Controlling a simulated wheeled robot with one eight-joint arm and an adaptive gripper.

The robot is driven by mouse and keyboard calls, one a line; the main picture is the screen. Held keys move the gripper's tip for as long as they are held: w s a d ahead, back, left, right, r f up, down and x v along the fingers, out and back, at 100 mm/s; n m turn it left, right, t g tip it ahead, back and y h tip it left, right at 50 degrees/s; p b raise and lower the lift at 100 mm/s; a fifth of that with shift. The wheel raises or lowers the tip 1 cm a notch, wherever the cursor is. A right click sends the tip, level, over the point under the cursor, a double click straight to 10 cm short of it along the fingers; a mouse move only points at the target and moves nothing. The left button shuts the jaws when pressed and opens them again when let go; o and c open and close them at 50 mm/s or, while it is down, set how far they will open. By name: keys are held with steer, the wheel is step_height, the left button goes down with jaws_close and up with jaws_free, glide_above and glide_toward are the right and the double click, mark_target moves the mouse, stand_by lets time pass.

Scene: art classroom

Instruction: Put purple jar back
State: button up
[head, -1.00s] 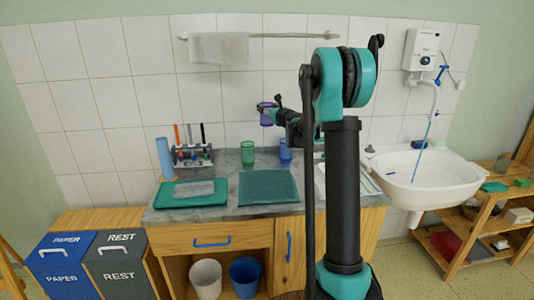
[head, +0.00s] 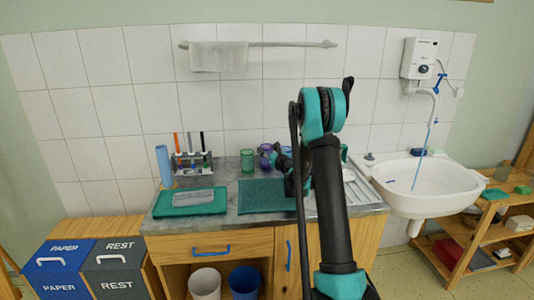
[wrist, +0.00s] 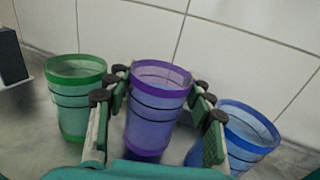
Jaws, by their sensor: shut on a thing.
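The purple jar (wrist: 158,105) is a clear tumbler with a purple rim. It stands upright between the fingers of my gripper (wrist: 158,110) in the wrist view, with the green jar (wrist: 77,100) to its left and the blue jar (wrist: 246,137) to its right. My gripper is shut on the purple jar. In the head view the purple jar (head: 265,154) is at the back of the counter, right of the green jar (head: 247,160); my arm partly covers the blue jar (head: 285,152). I cannot tell whether the purple jar's base touches the counter.
The grey counter (head: 226,174) backs onto a tiled wall. A brush rack (head: 191,160) stands to the left. A teal mat (head: 262,196) and a teal tray with a grey cloth (head: 180,197) lie in front. A sink (head: 440,172) is at the right.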

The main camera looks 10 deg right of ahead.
steer(key=shift+f, duration=0.75)
steer(key=o, duration=1)
steer(key=shift+f, duration=0.1)
